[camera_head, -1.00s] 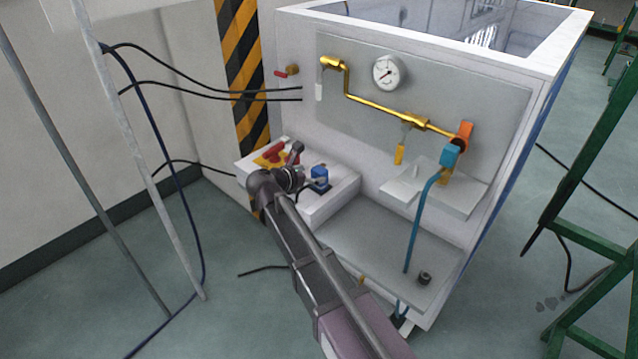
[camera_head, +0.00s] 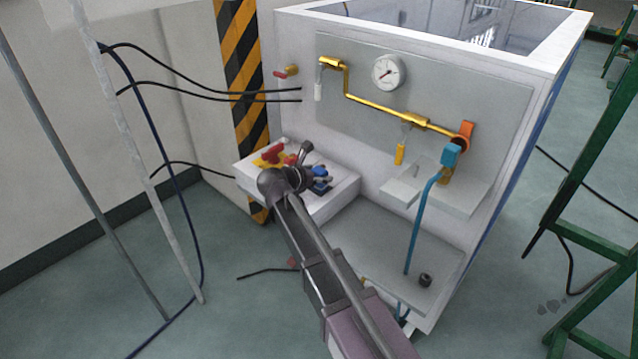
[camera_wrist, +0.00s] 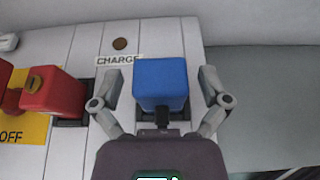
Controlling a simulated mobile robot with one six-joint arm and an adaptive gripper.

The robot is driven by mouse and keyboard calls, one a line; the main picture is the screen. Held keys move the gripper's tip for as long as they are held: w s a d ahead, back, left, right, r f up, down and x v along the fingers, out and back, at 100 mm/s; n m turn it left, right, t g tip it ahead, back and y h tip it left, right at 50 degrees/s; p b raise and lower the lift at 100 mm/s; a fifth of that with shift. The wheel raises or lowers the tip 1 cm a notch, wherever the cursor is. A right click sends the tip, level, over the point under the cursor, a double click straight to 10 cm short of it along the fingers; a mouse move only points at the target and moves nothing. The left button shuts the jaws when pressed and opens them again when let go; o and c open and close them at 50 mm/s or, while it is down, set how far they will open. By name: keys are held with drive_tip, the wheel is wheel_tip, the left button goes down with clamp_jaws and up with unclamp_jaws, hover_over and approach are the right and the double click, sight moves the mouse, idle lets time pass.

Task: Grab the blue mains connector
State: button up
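The blue mains connector (camera_wrist: 161,82) sits on the white panel below the "CHARGE" label in the wrist view, with a dark plug end or cable at its near side. My gripper (camera_wrist: 161,90) is open, with one finger on each side of the connector. Small gaps seem to show between the fingers and the blue body; I cannot tell whether they touch. In the head view the blue connector (camera_head: 320,171) is partly hidden behind my wrist, on the white ledge (camera_head: 335,192) at the front of the cabinet.
A red switch (camera_wrist: 52,92) on a yellow plate with "OFF" lies just left of the connector. The gauge (camera_head: 389,72), brass pipe (camera_head: 385,108) and blue hose (camera_head: 423,220) are on the cabinet to the right. Black cables (camera_head: 205,90) hang at the left.

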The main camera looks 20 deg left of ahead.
drive_tip(key=c, duration=1)
drive_tip(key=shift+r, duration=0.1)
wheel_tip(320, 180, up, 4)
drive_tip(key=p, duration=0.3)
drive_tip(key=shift+f+p, duration=0.25)
drive_tip(key=shift+p, duration=0.1)
drive_tip(key=s, duration=0.5)
drive_tip(key=s+d+r+p, duration=0.1)
drive_tip(key=s, duration=0.4)
drive_tip(key=s+d, duration=0.1)
drive_tip(key=s, duration=0.5)
drive_tip(key=shift+r, duration=0.15)
drive_tip(key=shift+w, duration=0.1)
